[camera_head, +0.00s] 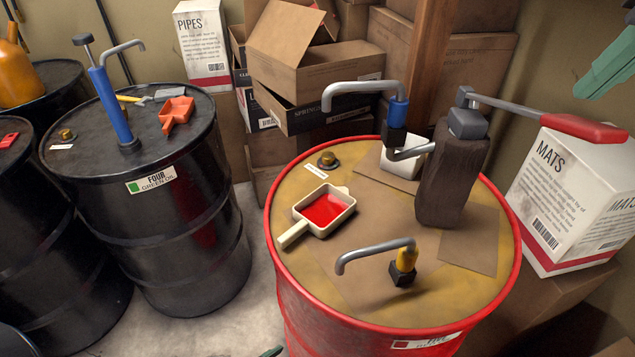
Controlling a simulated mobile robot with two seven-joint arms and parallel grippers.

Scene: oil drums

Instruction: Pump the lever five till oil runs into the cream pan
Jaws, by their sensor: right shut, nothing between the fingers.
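The red drum labelled five (425,343) carries a dark brown pump body (448,185) with a grey lever arm ending in a red grip (585,127), which reaches right, roughly level. The cream pan (293,234) lies on the drum top at left, with red oil (327,209) in it. I see no stream falling into it. My right gripper (606,74), teal, is shut and empty at the upper right edge, above the red grip and apart from it in the picture. A small green tip (271,352) at the bottom edge may be my left gripper; its jaws are hidden.
A white MATS box (570,200) is at right. A black drum (180,220) labelled four, with an orange pan (177,110), stands left. Cardboard boxes (320,75) fill the back.

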